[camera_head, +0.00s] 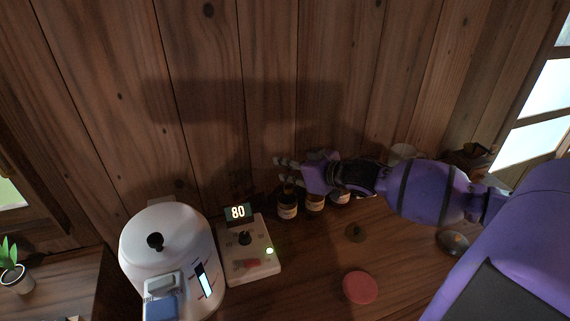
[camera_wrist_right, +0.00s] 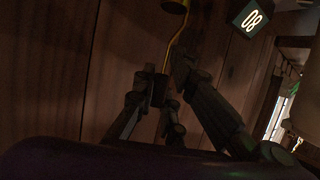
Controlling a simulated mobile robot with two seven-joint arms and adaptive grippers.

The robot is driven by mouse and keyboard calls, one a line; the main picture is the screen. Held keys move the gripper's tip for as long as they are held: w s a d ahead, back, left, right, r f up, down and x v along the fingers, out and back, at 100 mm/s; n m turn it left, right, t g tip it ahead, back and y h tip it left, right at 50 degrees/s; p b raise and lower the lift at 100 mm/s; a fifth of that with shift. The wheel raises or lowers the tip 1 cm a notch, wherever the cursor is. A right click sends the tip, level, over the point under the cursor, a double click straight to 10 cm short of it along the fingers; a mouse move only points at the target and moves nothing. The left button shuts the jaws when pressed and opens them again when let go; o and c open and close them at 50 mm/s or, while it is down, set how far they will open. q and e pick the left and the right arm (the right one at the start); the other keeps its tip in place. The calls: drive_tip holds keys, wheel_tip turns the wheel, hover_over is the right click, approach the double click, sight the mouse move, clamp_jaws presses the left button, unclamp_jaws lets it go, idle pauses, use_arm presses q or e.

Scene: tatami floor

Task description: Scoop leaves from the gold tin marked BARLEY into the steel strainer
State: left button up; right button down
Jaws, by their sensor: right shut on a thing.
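My right gripper (camera_head: 284,163) is above the row of small tins at the back of the counter. In the right wrist view the right gripper (camera_wrist_right: 163,85) is shut on the dark grip of a scoop (camera_wrist_right: 175,45) with a thin curved gold stem; its gold head is cut off at the top edge. Labelled tins stand below the hand: a left one (camera_head: 287,207), a middle one (camera_head: 314,204) and a right one (camera_head: 340,196). Their labels are too small to read, so I cannot tell which is BARLEY. A dark shiny bowl (camera_head: 453,243), possibly the strainer, lies at the right. My left gripper is not in view.
A white kettle (camera_head: 165,240) and a control box (camera_head: 250,262) showing 80 stand at the left. A red disc (camera_head: 360,288) and a small dark lid (camera_head: 355,233) lie on the counter. A pale cup (camera_head: 402,153) is behind my right arm. The wooden wall is close behind.

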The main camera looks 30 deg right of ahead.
sight(287, 187)
wheel_tip(287, 187, down, 2)
drive_tip(key=shift+f+b, duration=0.1)
drive_tip(key=shift+b, duration=0.3)
drive_tip(key=shift+f, duration=0.75)
drive_tip(key=shift+f+b, duration=0.7)
drive_tip(key=shift+f, duration=1.25)
drive_tip(key=shift+w+f, duration=0.1)
drive_tip(key=shift+f, duration=0.4)
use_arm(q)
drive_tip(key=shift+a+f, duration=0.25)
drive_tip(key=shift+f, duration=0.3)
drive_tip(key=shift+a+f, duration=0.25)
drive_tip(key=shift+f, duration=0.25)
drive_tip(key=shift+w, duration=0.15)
use_arm(e)
drive_tip(key=shift+f, duration=0.1)
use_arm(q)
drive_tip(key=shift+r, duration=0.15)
